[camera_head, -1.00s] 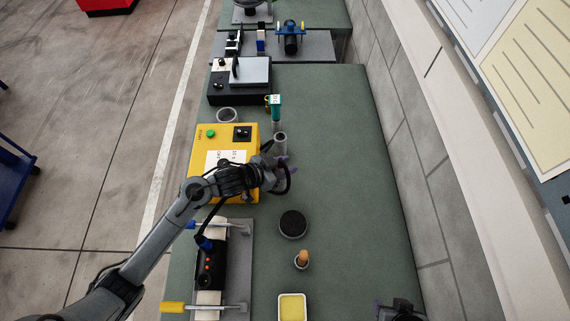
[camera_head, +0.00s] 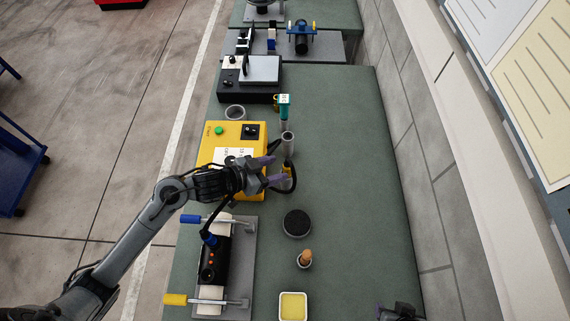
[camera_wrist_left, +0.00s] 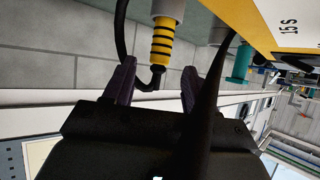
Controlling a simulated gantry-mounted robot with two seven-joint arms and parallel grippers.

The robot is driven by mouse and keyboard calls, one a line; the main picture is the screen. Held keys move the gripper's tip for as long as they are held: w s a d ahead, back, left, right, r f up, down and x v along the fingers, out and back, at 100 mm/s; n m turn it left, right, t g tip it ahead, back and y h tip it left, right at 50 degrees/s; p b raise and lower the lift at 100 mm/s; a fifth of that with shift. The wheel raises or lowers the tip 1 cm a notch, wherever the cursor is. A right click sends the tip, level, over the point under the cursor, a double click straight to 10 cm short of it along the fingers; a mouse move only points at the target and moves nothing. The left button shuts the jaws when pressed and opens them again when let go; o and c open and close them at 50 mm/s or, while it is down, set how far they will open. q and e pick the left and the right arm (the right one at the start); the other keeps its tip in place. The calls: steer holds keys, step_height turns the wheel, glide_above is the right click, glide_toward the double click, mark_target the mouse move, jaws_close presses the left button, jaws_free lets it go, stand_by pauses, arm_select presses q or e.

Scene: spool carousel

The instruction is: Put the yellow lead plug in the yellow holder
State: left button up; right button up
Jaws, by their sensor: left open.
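The yellow lead plug (camera_wrist_left: 162,45), banded in black, shows in the left wrist view, its one end at a grey cylinder (camera_wrist_left: 168,10). I cannot tell how deep it sits there. A black cable leaves its other end. In the head view a bit of the plug (camera_head: 291,170) shows by the fingertips. My left gripper (camera_head: 279,162) is open; its purple fingers (camera_wrist_left: 157,75) stand either side of the plug's cable end, apart from it. A grey tube (camera_head: 288,148) stands just beyond. My right gripper (camera_head: 393,312) is cut off at the bottom edge.
A yellow box (camera_head: 215,150) stands left of the tubes, and a teal plug (camera_head: 284,107) behind them. The green bench is clear on the right.

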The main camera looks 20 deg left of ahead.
arm_select(q)
steer(key=shift+v, duration=2.45)
